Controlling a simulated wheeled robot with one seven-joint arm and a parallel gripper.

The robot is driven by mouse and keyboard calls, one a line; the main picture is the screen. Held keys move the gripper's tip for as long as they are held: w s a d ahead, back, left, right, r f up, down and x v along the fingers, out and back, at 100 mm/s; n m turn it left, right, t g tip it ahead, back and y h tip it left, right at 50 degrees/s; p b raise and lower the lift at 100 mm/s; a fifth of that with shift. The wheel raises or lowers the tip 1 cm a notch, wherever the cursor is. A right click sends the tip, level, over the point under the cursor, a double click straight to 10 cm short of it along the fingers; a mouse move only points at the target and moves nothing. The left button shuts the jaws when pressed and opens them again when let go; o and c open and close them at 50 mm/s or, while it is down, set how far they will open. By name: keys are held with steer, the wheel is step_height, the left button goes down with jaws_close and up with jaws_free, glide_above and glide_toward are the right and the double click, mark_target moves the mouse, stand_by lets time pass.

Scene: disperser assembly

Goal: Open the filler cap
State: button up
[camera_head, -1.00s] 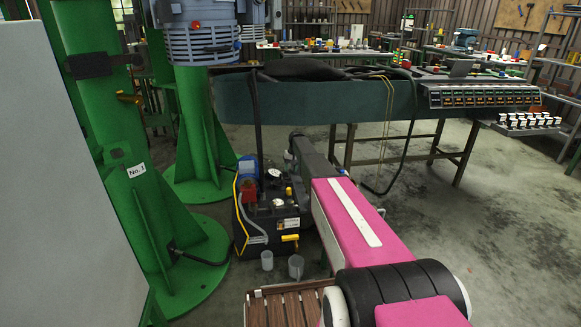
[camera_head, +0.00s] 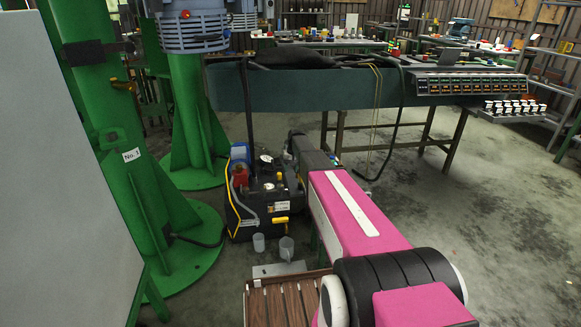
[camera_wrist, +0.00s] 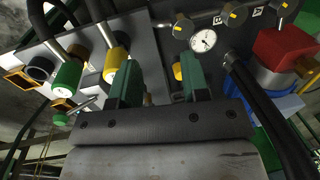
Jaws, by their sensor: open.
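A black pump unit (camera_head: 262,205) stands on the floor at the centre of the head view, with gauges, a red block and yellow fittings. I cannot tell surely which part is the filler cap. My gripper (camera_wrist: 162,76) is open, its two green fingers pointing at the unit's top. A small yellow part (camera_wrist: 178,72) shows between the fingers, close to the right one; I cannot tell whether they touch. A round gauge (camera_wrist: 203,40) lies just beyond the right finger. Green-and-yellow cylinders (camera_wrist: 116,66) are left of the fingers. In the head view my arm hides the gripper.
A red block (camera_wrist: 287,50) and black hoses (camera_wrist: 258,110) lie to the right in the wrist view. A green column (camera_head: 110,150) is at left, and a long bench (camera_head: 310,95) behind. The floor at right is clear.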

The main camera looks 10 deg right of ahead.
steer(key=shift+s+d, duration=0.2)
steer(key=shift+s, duration=0.85)
